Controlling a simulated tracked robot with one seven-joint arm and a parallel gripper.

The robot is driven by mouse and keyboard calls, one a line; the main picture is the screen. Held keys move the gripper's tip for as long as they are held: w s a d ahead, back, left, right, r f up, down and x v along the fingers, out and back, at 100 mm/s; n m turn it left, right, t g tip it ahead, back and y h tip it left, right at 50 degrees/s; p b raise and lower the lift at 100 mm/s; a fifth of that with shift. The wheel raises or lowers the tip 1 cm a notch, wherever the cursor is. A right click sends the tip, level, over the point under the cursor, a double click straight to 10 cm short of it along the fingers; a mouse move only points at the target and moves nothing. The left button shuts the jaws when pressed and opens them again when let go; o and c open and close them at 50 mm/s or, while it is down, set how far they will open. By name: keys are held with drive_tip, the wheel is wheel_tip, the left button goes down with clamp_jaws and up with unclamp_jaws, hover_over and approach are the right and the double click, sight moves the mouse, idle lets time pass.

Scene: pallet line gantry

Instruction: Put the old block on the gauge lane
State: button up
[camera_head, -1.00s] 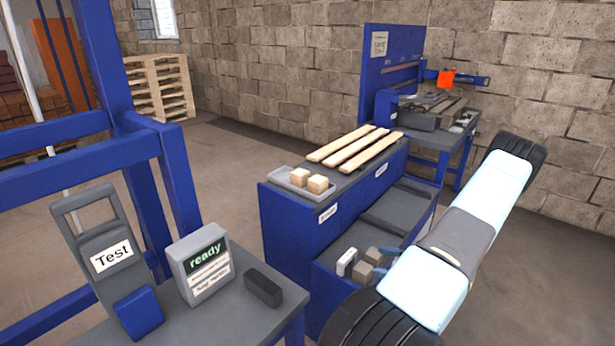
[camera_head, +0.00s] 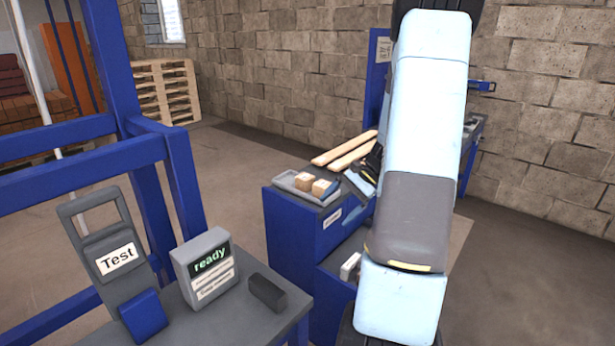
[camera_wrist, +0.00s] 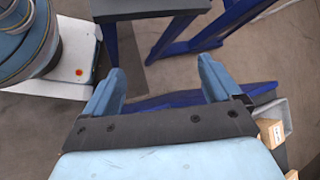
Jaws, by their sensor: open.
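My gripper (camera_wrist: 162,84) is open and empty in the wrist view, its two blue fingers spread over the floor and a blue frame. In the head view, part of it (camera_head: 362,178) shows beside the small grey tray. Two pale wooden blocks (camera_head: 312,186) sit in that tray (camera_head: 291,188); one also shows at the right edge of the wrist view (camera_wrist: 271,133). I cannot tell which block is the old one. The greyish blocks in the lower bay are hidden behind my arm now. I cannot make out the gauge lane for sure.
Pale wooden boards (camera_head: 345,147) lie on the blue cabinet (camera_head: 300,222) behind the tray. A white item (camera_head: 349,266) stands in the lower bay. A test stand (camera_head: 116,262), a "ready" display (camera_head: 206,267) and a dark block (camera_head: 267,292) occupy the front table.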

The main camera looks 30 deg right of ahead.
drive_tip(key=s+a+r+n+t+h, duration=0.2)
drive_tip(key=s+a+r+n+h, duration=0.2)
drive_tip(key=s+a+r, duration=0.5)
drive_tip(key=s+a+r+n+t+h, duration=0.2)
drive_tip(key=s+a+r+n+h, duration=0.2)
drive_tip(key=s+a+r+n, duration=0.5)
wheel_tip(320, 180, up, 5)
drive_tip(key=shift+a+f+h, duration=0.2)
drive_tip(key=shift+a+h, duration=0.2)
drive_tip(key=shift+a, duration=0.3)
